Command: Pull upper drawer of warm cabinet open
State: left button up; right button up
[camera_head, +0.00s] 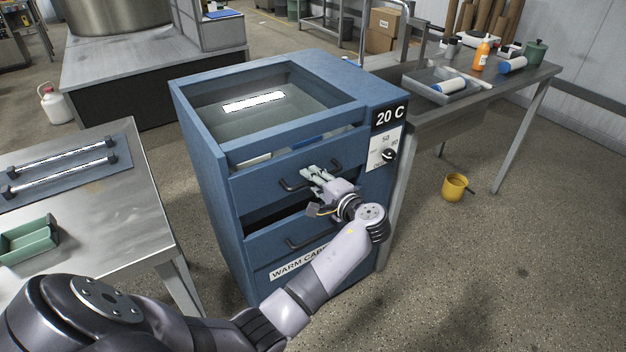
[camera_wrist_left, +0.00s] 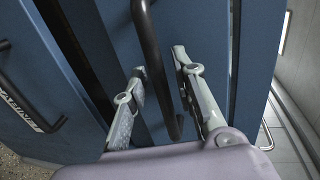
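The warm cabinet (camera_head: 215,190) is a blue box with a window in its top. Its upper drawer (camera_head: 262,189) has a dark bar handle (camera_head: 290,186) on the front. A narrow gap above this front shows white and blue bits; I cannot tell whether the drawer is slightly out. My left gripper (camera_head: 312,175) is at that handle. In the left wrist view the handle (camera_wrist_left: 150,45) passes between the two spread fingers (camera_wrist_left: 160,68), with a gap visible beside the right finger. The lower drawer has its own handle (camera_head: 308,241). My right gripper is not in view.
A metal table (camera_head: 110,215) with rods on a mat (camera_head: 70,152) and a green tray (camera_head: 28,240) stands left. A workbench (camera_head: 480,100) with bottles stands right of the cabinet. A yellow mug (camera_head: 454,188) is on the floor. The floor at front right is clear.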

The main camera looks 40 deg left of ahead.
pick_arm(q)
grip_shut()
jog(key=shift+f, duration=0.1)
dwell(0.5)
